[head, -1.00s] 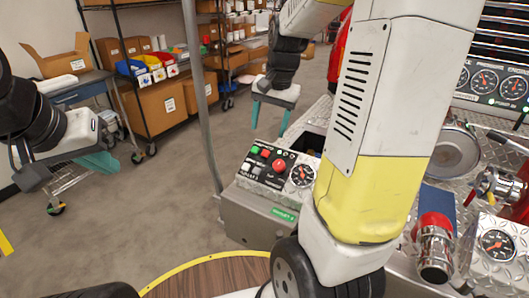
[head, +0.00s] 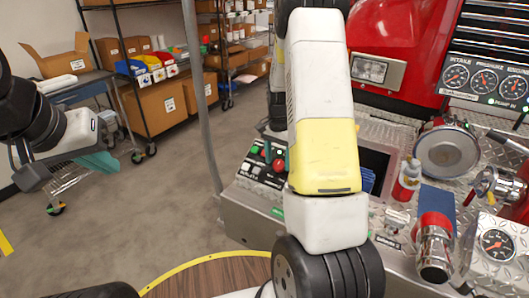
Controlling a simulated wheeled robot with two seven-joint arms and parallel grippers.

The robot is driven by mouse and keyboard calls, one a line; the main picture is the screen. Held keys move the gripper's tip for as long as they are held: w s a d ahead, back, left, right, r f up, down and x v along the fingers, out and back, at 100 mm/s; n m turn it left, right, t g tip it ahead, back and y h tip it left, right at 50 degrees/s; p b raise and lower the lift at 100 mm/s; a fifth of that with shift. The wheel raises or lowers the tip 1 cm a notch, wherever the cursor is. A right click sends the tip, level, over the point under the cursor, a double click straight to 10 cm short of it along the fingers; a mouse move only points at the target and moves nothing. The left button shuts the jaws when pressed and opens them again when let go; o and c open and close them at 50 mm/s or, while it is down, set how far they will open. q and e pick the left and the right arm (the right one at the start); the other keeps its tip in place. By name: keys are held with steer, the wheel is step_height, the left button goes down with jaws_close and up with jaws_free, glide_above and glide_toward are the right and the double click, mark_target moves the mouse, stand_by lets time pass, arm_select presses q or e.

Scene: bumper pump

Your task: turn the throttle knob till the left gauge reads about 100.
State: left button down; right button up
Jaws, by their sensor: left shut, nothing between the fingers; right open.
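The control panel (head: 250,172) stands at centre, with a green button (head: 254,150) and a red knob (head: 278,165) on its sloped face. I cannot tell whether the red knob is the throttle knob. My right gripper (head: 268,150) is open, pointing down over the panel's upper edge, close to the red knob; whether it touches is unclear. My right forearm hides much of the gripper and the panel's right side, including its gauge. A row of gauges is at the upper right; its leftmost gauge (head: 457,77) is too small to read.
A round metal cap (head: 447,150), a red-and-chrome fitting (head: 434,240) and another gauge (head: 497,243) sit on the metal deck at right. A red-and-white bottle (head: 407,180) stands beside an open recess. A grey pole (head: 203,100) rises left of the panel.

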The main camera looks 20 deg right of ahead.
steer(key=shift+f, duration=0.65)
jaws_close()
steer(key=shift+n+g+h, duration=0.4)
steer(key=shift+n, duration=0.7)
jaws_free()
